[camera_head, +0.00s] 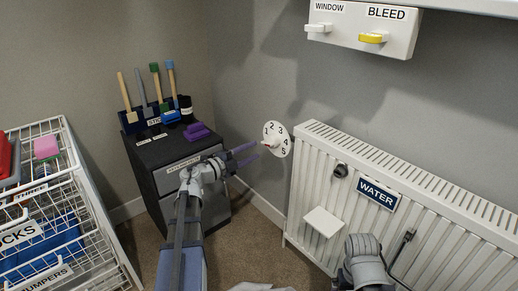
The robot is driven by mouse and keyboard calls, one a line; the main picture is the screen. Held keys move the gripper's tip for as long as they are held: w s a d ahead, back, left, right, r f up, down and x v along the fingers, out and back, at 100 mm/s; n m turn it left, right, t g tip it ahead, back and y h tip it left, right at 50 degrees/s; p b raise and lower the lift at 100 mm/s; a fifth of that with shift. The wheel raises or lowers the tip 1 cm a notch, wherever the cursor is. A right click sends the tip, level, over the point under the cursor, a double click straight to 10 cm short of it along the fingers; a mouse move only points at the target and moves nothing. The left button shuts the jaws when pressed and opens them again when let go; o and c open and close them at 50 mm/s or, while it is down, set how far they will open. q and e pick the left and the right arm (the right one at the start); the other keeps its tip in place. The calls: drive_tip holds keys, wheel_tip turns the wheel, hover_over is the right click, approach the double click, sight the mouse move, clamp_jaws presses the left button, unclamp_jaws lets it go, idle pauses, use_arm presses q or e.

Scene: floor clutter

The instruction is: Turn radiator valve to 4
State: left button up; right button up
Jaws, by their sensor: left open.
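The radiator valve dial (277,138) is a white disc at the left end of the white radiator (310,190). The numbers 2, 3, 4 and 5 show on its face, with 4 and 5 on the right side. Contact with the dial cannot be made out. My right arm shows at the bottom right, but its gripper is not visible.
A dark cabinet (152,158) with brushes and purple items on top stands left of the dial. A white wire rack (85,190) is at the far left. A WATER sign (378,195) and a white shelf (323,222) are on the radiator. A WINDOW/BLEED box (345,38) hangs above.

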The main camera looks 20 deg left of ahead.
use_arm(q)
drive_tip(key=shift+v, duration=1.35)
